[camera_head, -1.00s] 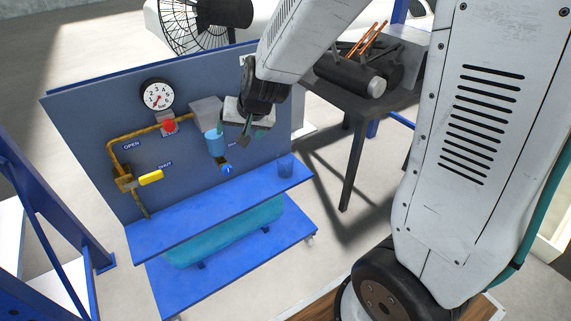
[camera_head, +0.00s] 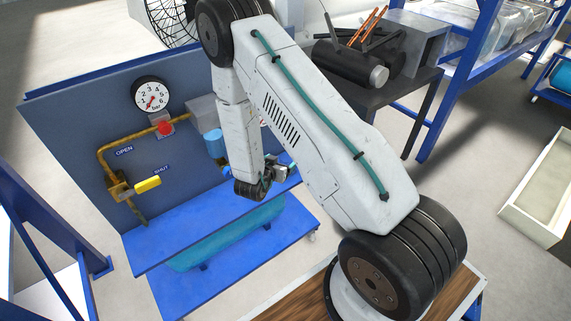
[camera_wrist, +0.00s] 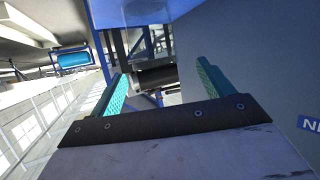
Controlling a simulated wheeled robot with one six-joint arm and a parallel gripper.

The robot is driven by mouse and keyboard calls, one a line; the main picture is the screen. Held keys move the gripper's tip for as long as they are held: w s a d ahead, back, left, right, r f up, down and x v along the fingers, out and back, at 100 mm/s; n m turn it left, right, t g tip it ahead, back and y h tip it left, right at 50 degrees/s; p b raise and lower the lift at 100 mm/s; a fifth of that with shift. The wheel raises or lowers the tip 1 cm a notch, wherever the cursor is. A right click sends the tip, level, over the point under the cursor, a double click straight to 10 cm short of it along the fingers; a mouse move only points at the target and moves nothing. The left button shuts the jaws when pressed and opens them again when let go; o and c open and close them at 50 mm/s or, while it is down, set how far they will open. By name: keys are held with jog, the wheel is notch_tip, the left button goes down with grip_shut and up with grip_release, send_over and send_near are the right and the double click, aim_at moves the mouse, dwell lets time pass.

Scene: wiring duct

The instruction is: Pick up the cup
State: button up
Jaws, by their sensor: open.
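A small see-through blue cup (camera_head: 286,158) appears to stand at the right end of the blue shelf (camera_head: 190,236), mostly hidden behind my gripper (camera_head: 283,172) in the head view. My gripper is low by that end of the shelf, and its fingertips are hard to make out there. In the wrist view my gripper (camera_wrist: 165,85) is open, with two teal-padded fingers apart. I make out no clear cup between them. A pale, blue-edged surface shows at the top of that view; I cannot tell whether it is the shelf or the cup.
The upright panel (camera_head: 75,150) stands behind the shelf, with a gauge (camera_head: 150,95), a red knob (camera_head: 165,128) and a yellow valve handle (camera_head: 147,184). A light blue cylinder (camera_head: 214,143) is close left of my arm. A dark table (camera_head: 400,95) stands at the back right.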

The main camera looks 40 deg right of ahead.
aim_at(286, 158)
jog(key=x, duration=0.3)
jog(key=shift+s+d, duration=0.1)
jog(key=shift+d, duration=0.5)
jog(key=x, duration=0.4)
jog(key=c, duration=1.1)
